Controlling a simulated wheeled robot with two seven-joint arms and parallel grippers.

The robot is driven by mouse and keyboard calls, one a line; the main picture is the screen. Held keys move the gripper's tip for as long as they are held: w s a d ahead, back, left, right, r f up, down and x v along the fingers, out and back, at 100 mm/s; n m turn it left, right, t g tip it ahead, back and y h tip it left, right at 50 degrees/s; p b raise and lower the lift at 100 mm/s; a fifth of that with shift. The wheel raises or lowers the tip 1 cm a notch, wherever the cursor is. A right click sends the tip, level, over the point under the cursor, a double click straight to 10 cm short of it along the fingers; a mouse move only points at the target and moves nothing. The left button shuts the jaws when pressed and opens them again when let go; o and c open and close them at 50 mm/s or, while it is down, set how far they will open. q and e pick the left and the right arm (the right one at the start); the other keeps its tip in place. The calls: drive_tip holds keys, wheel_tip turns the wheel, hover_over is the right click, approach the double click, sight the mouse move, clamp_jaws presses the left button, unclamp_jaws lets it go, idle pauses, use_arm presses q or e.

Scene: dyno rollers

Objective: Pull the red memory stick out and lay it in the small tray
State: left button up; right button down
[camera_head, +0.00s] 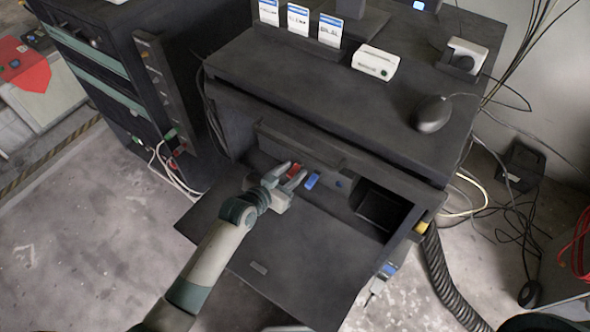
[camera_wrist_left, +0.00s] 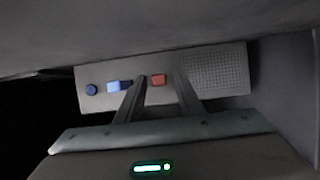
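The red memory stick (camera_head: 293,170) sits in the light-grey panel inside the open front of the dark cabinet. In the left wrist view the red stick (camera_wrist_left: 158,80) shows between my finger tips, with gaps on both sides. My left gripper (camera_head: 292,174) is open, its fingers pointing at the panel (camera_wrist_left: 215,72). Whether the tips reach past the stick's end, I cannot tell. A blue stick (camera_head: 312,181) is plugged in close beside the red one. A black open-topped box (camera_head: 381,208), possibly the small tray, stands to the right inside the cabinet. My right gripper is not in view.
The cabinet's front flap (camera_head: 300,262) lies folded down under my left arm. The cabinet's upper edge overhangs the panel. A round blue button (camera_wrist_left: 91,89) is left of the blue stick in the wrist view. A mouse (camera_head: 433,114) rests on top, and cables hang at the right.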

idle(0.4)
use_arm(q)
drive_tip(key=shift+c, duration=0.6)
clamp_jaws()
drive_tip(key=shift+s+p, duration=0.1)
drive_tip(key=shift+p, duration=0.2)
drive_tip(key=shift+s+a+p, duration=0.65)
drive_tip(key=shift+s+a, duration=0.25)
drive_tip(key=shift+s, duration=0.25)
drive_tip(key=shift+s+a+p, duration=0.6)
drive_tip(key=shift+s+a, duration=0.25)
drive_tip(key=shift+s, duration=0.3)
drive_tip(key=shift+s+a, duration=0.1)
drive_tip(key=shift+s, duration=0.05)
